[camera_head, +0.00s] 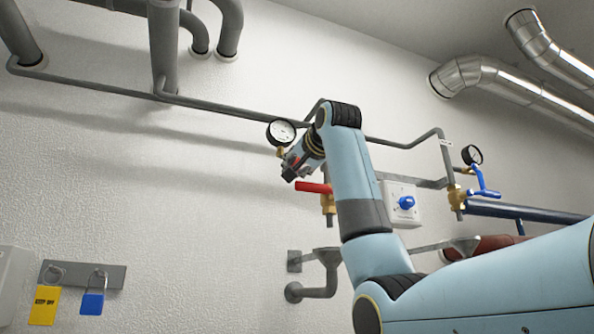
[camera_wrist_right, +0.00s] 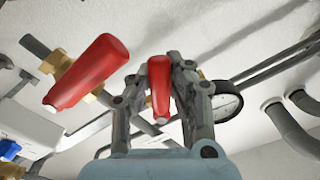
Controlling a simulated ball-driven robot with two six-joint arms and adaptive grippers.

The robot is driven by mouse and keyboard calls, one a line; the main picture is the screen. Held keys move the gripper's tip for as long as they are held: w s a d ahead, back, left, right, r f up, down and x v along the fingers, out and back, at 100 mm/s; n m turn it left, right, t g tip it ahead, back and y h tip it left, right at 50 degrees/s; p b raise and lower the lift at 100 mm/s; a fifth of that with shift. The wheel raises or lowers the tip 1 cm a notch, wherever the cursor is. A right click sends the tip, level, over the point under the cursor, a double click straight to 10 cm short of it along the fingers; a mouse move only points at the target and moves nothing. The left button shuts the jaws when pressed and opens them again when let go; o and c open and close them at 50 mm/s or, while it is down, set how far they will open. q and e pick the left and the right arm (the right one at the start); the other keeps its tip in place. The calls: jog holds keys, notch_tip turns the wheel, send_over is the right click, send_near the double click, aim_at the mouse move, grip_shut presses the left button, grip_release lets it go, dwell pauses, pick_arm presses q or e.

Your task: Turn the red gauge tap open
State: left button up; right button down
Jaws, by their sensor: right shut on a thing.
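The red gauge tap (camera_wrist_right: 159,86) shows in the right wrist view as a small red lever. My right gripper (camera_wrist_right: 172,64) is shut on it, with a finger on each side. In the head view my right gripper (camera_head: 291,166) is just below the round white gauge (camera_head: 281,132), largely hidden behind my wrist. The gauge also shows in the wrist view (camera_wrist_right: 228,104), beside the fingers. The tap's body is mostly hidden by the gripper. My left gripper is in neither view.
A larger red lever (camera_head: 314,187) on a brass valve is close below my right gripper. A blue switch (camera_head: 406,202) and a second gauge (camera_head: 472,154) with a blue tap (camera_head: 485,181) are to the right. Grey pipes run along the wall. The wall at the left is mostly free.

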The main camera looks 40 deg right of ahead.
jog(key=m, duration=0.1)
jog(key=a+r+m, duration=0.1)
jog(key=shift+w+a+m, duration=0.1)
jog(key=shift+w+m, duration=0.05)
jog(key=shift+m, duration=0.25)
jog(key=shift+a+r+m, duration=0.25)
jog(key=shift+r+m, duration=0.15)
jog(key=shift+m, duration=0.5)
jog(key=m, duration=0.1)
jog(key=r+m, duration=0.1)
jog(key=m, duration=0.1)
jog(key=shift+w+a+r, duration=0.15)
jog(key=shift+a+r, duration=0.15)
jog(key=shift+a, duration=0.05)
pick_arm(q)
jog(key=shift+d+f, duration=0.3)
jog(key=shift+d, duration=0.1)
pick_arm(e)
jog(key=shift+a+r+m, duration=0.1)
jog(key=shift+r+m, duration=0.25)
jog(key=shift+m, duration=0.45)
jog(key=shift+r+m, duration=0.35)
jog(key=shift+m, duration=0.45)
jog(key=c, duration=1.2)
grip_release()
jog(key=shift+r, duration=0.1)
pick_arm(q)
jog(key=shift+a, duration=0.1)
